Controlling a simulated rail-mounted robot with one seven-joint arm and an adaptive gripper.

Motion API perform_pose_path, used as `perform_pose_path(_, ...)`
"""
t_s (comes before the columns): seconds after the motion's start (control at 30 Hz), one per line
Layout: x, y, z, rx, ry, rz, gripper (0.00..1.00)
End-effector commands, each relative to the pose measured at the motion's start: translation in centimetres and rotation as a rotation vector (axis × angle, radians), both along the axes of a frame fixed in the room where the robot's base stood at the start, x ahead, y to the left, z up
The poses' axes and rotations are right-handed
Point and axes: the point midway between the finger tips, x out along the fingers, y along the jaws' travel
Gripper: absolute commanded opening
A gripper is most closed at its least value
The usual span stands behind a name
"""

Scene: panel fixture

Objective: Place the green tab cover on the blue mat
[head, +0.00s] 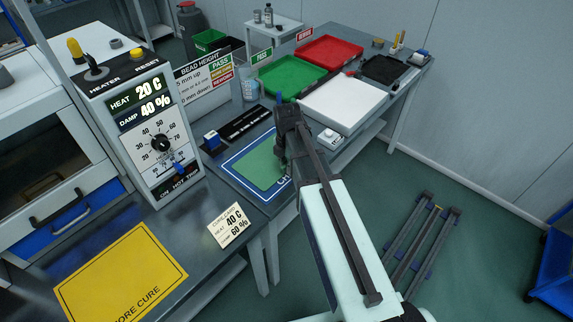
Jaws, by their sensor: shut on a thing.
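The blue mat (243,184) with a white border line lies on the grey bench, left of my arm. A green area (256,165) fills most of its middle, and my gripper and arm cover its right side. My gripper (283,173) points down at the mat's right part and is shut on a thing. The held thing is mostly hidden, so I cannot make out its shape or whether it touches the mat. I cannot pick out a separate green tab cover.
The heater control box (140,130) stands left of the mat. A black slotted strip (245,124) lies behind it. A green tray (290,76), a red tray (330,53) and a white board (345,103) are farther back. A yellow mat (125,275) lies front left.

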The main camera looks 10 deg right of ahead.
Motion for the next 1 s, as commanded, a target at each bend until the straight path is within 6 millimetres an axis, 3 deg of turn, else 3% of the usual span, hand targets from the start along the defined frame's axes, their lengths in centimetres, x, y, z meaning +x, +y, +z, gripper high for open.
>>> perform_pose_path(0.03,0.0,0.0,-0.2,0.001,-0.001,0.0,0.0)
perform_pose_path(0.07,0.0,0.0,-0.2,0.0,0.0,0.0,0.23)
perform_pose_path(0.1,0.0,0.0,-0.1,0.0,0.0,0.0,0.37)
perform_pose_path(0.13,0.0,0.0,-0.1,0.0,0.0,0.0,0.41)
perform_pose_path(0.63,0.0,0.0,0.9,0.0,0.0,0.0,0.41)
perform_pose_path(1.0,0.1,0.0,6.4,0.0,-0.004,0.0,0.41)
